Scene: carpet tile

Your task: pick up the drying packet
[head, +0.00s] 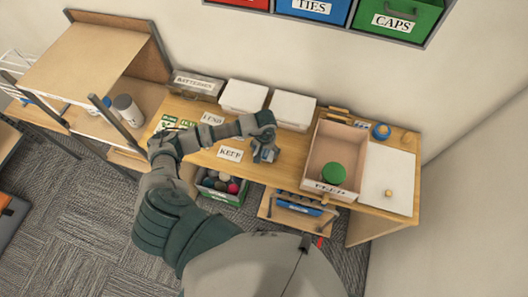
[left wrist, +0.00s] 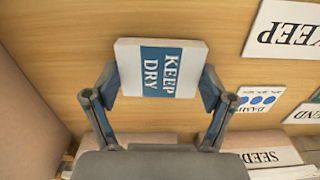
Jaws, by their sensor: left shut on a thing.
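The drying packet is a small white block with a blue band reading KEEP DRY (left wrist: 160,68). In the left wrist view it sits between the two fingers of my left gripper (left wrist: 160,84), which is shut on it from both sides. In the head view the left gripper (head: 265,147) is over the middle of the wooden desk, and a small blue and white part of the packet (head: 268,156) shows below it. I cannot tell how far the packet is above the desktop. My right gripper is not in view.
A KEEP card (head: 230,153) and a LEND card (head: 212,118) lie left of the gripper. A pinkish tray (head: 318,150) with a green round thing (head: 333,173) stands to the right. White boxes (head: 292,110) line the back.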

